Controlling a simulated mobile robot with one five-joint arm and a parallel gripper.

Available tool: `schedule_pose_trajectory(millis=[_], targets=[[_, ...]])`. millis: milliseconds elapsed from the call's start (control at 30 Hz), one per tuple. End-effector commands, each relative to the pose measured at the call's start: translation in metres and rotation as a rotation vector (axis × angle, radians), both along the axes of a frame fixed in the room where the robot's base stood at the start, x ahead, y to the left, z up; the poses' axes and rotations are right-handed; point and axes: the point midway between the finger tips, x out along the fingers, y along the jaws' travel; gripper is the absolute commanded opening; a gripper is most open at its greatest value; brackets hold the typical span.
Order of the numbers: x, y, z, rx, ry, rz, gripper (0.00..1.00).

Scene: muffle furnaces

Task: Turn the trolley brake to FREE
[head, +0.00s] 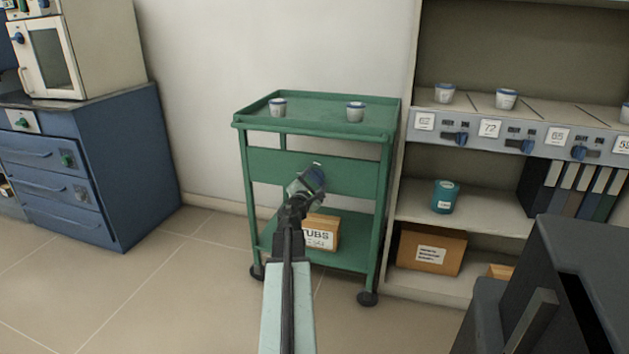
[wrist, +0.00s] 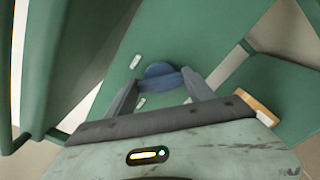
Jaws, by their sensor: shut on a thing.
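The green trolley (head: 268,165) stands against the wall, and its front panel fills much of the wrist view (wrist: 205,30). The blue brake knob (wrist: 158,70) sits on this panel. My gripper (wrist: 163,82) is shut on the knob, with one finger on each side of it. In the head view my gripper (head: 308,184) reaches the trolley's panel and mostly hides the knob. Two small white labels (wrist: 135,61) lie beside the knob in the wrist view. Their words are too small to read, so I cannot tell which setting the knob points to.
Two small tubs (head: 355,112) stand on the trolley's top, and a cardboard box (head: 323,232) on its lower shelf. A shelf unit with blue knobs (head: 527,146) is at the right. A blue cabinet (head: 130,150) is at the left, with open floor between.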

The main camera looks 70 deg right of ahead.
Motion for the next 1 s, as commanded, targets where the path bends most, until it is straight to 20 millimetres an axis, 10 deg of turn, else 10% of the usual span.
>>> schedule_pose_trajectory(millis=[1000], targets=[[-0.0006,0.0016,-0.0032,0.044,-0.785,0.000,0.21]])
